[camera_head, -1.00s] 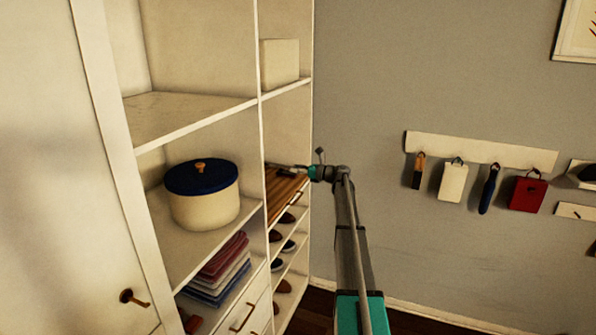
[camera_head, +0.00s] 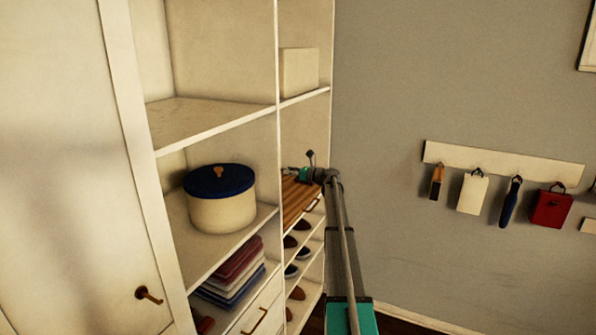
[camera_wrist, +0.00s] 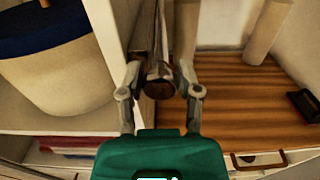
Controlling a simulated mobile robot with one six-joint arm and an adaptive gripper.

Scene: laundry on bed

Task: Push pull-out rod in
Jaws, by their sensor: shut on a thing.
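The pull-out rod (camera_wrist: 161,84) is a dark metal bar with a brownish rounded end. In the wrist view it runs away from me along the white divider, above a striped wooden surface (camera_wrist: 225,95). My gripper (camera_wrist: 160,80) has one finger on each side of the rod's end and is shut on it. In the head view my gripper (camera_head: 291,170) is inside the narrow right compartment, above the wooden surface. The rod is too small and covered to make out there, and its far end is cut off in the wrist view.
The white divider (camera_wrist: 115,45) stands close on the left, with a blue-lidded pot (camera_head: 219,203) beyond it. Folded cloths (camera_head: 235,270) and shoes (camera_head: 291,242) lie lower down. A pale box (camera_head: 298,70) sits on the shelf above. Items hang on a wall rack (camera_head: 500,162) at right.

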